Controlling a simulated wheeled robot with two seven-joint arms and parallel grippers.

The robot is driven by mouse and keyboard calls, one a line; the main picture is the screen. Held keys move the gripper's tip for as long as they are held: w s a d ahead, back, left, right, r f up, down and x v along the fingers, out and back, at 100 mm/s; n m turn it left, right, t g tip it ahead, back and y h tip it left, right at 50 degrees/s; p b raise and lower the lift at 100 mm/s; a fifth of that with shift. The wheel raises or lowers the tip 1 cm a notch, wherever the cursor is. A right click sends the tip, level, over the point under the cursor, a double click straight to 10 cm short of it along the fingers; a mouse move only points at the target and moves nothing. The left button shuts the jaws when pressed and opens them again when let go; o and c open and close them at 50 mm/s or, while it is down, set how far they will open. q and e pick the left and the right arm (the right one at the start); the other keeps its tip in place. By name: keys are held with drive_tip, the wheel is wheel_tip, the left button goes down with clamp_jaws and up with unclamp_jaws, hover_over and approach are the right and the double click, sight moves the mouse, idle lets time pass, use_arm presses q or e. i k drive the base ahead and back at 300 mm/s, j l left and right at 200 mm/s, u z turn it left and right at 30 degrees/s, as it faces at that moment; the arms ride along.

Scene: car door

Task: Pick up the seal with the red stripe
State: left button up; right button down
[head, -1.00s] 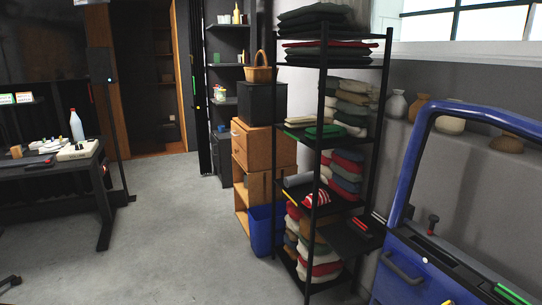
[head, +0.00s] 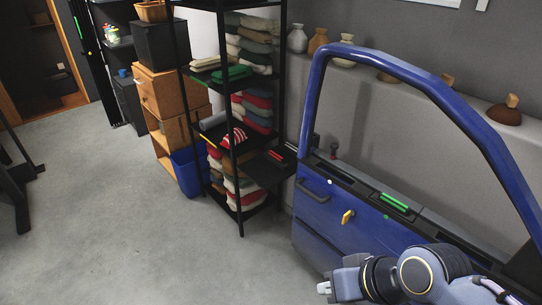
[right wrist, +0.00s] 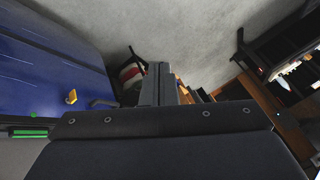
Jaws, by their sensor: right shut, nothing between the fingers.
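A small dark strip with red on it (head: 279,155) lies on a black tray (head: 262,168) at the side of the shelf rack, left of the blue car door. It looks like the red-striped seal, but it is small. A green-striped piece (head: 395,202) lies along the door's upper ledge; it also shows in the right wrist view (right wrist: 30,134). My right gripper (head: 323,287) is low in front of the door, shut and empty, well apart from the tray. Its fingers show in the right wrist view (right wrist: 160,82). My left gripper is out of view.
The blue car door (head: 316,207) with its tall window frame stands at right. A yellow piece (head: 348,217) sticks out from its face. The black rack (head: 236,190) holds folded cloths. A blue bin (head: 187,172) stands beside it.

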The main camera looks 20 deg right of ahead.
sight(273, 158)
drive_tip(key=i+j+z, duration=0.25)
drive_tip(key=i, duration=0.5)
drive_tip(key=i+j+z, duration=0.2)
drive_tip(key=i, duration=0.5)
drive_tip(key=i+j+z, duration=0.25)
drive_tip(key=i+j, duration=0.15)
drive_tip(key=i, duration=0.3)
drive_tip(key=i+j+z, duration=0.2)
drive_tip(key=i+j, duration=0.35)
drive_tip(key=i, duration=0.1)
